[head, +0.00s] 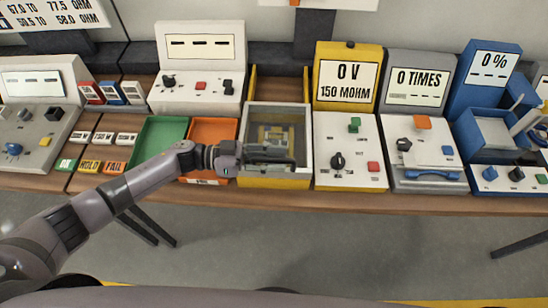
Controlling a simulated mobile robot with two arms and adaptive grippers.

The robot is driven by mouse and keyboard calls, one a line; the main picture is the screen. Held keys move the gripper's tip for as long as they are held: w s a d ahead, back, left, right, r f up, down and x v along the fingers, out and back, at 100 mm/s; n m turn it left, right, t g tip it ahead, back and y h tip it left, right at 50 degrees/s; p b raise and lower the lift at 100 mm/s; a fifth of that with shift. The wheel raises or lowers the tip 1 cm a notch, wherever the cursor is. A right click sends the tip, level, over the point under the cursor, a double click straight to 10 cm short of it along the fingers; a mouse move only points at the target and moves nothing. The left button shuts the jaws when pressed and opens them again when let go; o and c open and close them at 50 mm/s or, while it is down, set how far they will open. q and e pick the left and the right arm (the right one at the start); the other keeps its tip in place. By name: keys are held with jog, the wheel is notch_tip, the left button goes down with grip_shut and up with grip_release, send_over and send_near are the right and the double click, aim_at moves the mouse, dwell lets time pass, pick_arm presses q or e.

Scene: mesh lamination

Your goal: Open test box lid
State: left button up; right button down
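The test box (262,184) is yellow and stands on the bench near the middle of the head view. Its lid (278,108) has a light frame around a clear pane and looks down over the box. A brownish item (274,134) shows dimly through the pane. My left arm reaches in from the left. My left gripper (292,162) is over the front part of the lid and hides some of its front edge. I cannot tell whether it touches the lid, or whether its fingers are open or shut. My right gripper is not in view.
A green tray (160,122) and an orange tray (213,124) stand left of the box. A yellow meter (346,104) reading 0 V stands close on its right, then a grey tester (420,130) and a blue station (490,90). Two yellow posts rise behind the box.

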pick_arm(q)
grip_shut()
dwell(0.6)
